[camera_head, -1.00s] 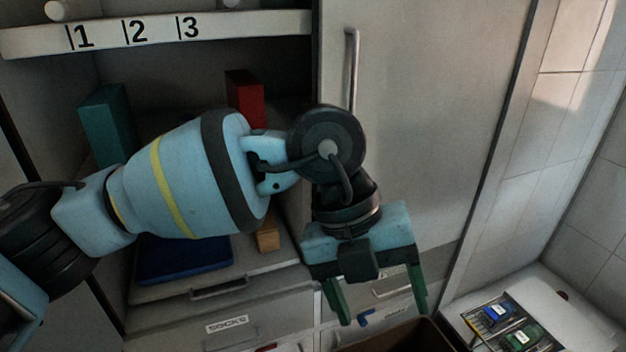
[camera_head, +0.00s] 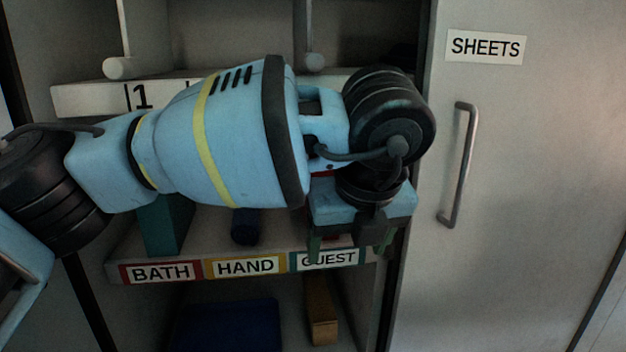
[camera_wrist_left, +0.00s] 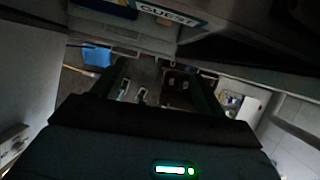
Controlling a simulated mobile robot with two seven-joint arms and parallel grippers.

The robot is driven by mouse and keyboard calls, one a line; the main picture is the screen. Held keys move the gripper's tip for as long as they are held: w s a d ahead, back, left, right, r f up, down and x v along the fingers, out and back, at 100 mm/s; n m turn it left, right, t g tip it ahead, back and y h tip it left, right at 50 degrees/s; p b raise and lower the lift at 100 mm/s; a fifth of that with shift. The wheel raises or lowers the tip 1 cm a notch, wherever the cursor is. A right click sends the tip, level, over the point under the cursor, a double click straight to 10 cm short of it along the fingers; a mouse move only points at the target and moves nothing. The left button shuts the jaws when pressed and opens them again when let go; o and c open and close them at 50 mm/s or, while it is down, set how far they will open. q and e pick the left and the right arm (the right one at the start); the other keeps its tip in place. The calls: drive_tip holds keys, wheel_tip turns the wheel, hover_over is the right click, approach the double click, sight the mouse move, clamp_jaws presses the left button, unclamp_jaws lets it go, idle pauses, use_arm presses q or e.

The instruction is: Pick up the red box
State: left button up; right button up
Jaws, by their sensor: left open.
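The red box is almost wholly hidden in the head view; only small patches of red show behind my left gripper (camera_head: 350,242), above the GUEST label. The gripper is open, its fingers pointing down in front of the shelf edge at that label. I cannot tell how far it is from the box. In the left wrist view, the open fingers (camera_wrist_left: 162,82) have nothing visible between them but the scene below, and no red box shows. My right gripper is in neither view.
The shelf edge (camera_head: 243,267) carries BATH, HAND and GUEST labels. A teal box (camera_head: 164,228) and a dark blue roll (camera_head: 245,226) stand on this shelf. Below are a blue item (camera_head: 226,325) and a wooden block (camera_head: 321,312). A closed SHEETS door (camera_head: 520,170) is at right.

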use_arm(q)
drive_tip(key=w+a, duration=0.1)
drive_tip(key=w, duration=0.5)
drive_tip(key=shift+w+a, duration=0.2)
drive_tip(key=shift+a, duration=0.1)
drive_tip(key=shift+w, duration=0.1)
drive_tip(key=w, duration=0.2)
drive_tip(key=w+a, duration=0.1)
drive_tip(key=w, duration=0.1)
drive_tip(key=shift+w+a, duration=0.1)
drive_tip(key=shift+w, duration=0.25)
drive_tip(key=shift+w+f, duration=0.1)
drive_tip(key=shift+f, duration=0.4)
drive_tip(key=c, duration=1.3)
